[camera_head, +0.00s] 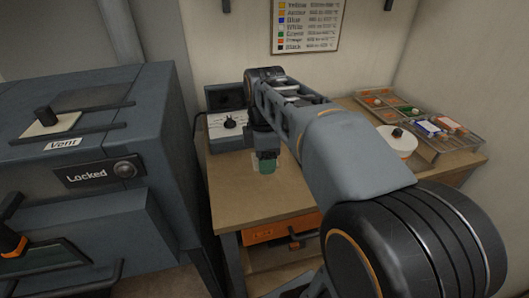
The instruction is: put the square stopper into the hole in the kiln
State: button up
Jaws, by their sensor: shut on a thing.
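The grey kiln (150,205) stands at the left, with a "Locked" plate and a "Vent" label. A cream square piece with a black knob (45,122) lies between rails on its top; I cannot tell if it is the square stopper or a vent slide. No open hole in the kiln is clearly visible. My gripper (267,157) points down over the left part of the wooden table, to the right of the kiln. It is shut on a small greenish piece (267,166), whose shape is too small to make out.
A box with a dial (229,124) stands at the table's back left. A white round piece with a black knob (397,140) and a divided tray (456,145) of coloured items are at the right. The wooden table's (240,198) front left is clear.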

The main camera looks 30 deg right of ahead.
jog(key=shift+s+a+r, duration=0.25)
jog(key=shift+s+r, duration=0.05)
jog(key=shift+s, duration=0.25)
jog(key=shift+s+a+r, duration=0.2)
jog(key=shift+s+r, duration=0.05)
jog(key=shift+s, duration=0.25)
jog(key=shift+s+a+r+p, duration=0.1)
jog(key=shift+s+r+p, duration=0.1)
jog(key=shift+r+p, duration=0.35)
jog(key=shift+s+a+r+p, duration=0.1)
jog(key=shift+s+r+p, duration=0.1)
jog(key=shift+r+p, duration=0.35)
jog(key=shift+s+a+r+p, duration=0.1)
jog(key=shift+s+r+p, duration=0.15)
jog(key=shift+r, duration=0.45)
